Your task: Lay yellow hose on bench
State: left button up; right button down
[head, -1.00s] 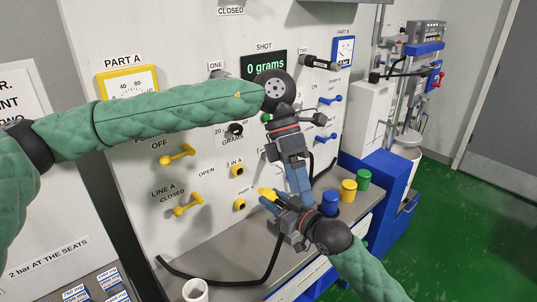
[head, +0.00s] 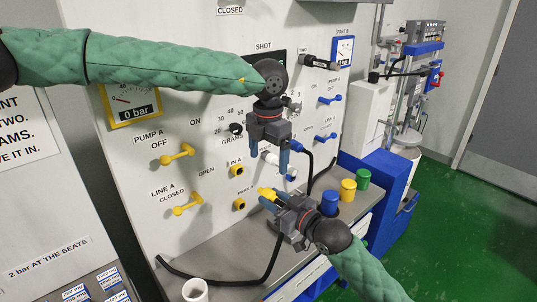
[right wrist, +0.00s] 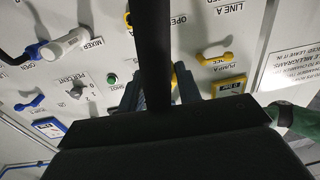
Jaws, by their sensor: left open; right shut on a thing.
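The yellow hose is a black hose (head: 225,283) with a yellow end fitting (head: 266,193). My right gripper (head: 275,203) is shut on it close behind the yellow fitting and holds that end above the bench (head: 222,248). The rest of the hose hangs down and lies in a curve along the bench to the left. My left gripper (head: 268,158) is open, its blue fingers apart, in front of the panel above the right gripper. A white mixer fitting with a blue-collared hose (right wrist: 66,44) is on the panel, partly behind the left fingers in the head view.
Blue (head: 329,202), yellow (head: 348,190) and green (head: 363,179) containers stand at the bench's right end. A white cup (head: 195,291) is at the front left. Yellow levers (head: 178,155) stick out of the panel. The bench's middle is mostly clear.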

aim_at(268, 189)
pick_arm(q)
notch_tip(268, 189, down, 12)
jog(key=shift+r, duration=0.15)
dwell(0.4)
jog(key=shift+c, duration=0.3)
jog(key=c, duration=1.1)
jog(key=shift+o, duration=0.2)
pick_arm(e)
jog(key=c, duration=0.9)
grip_release()
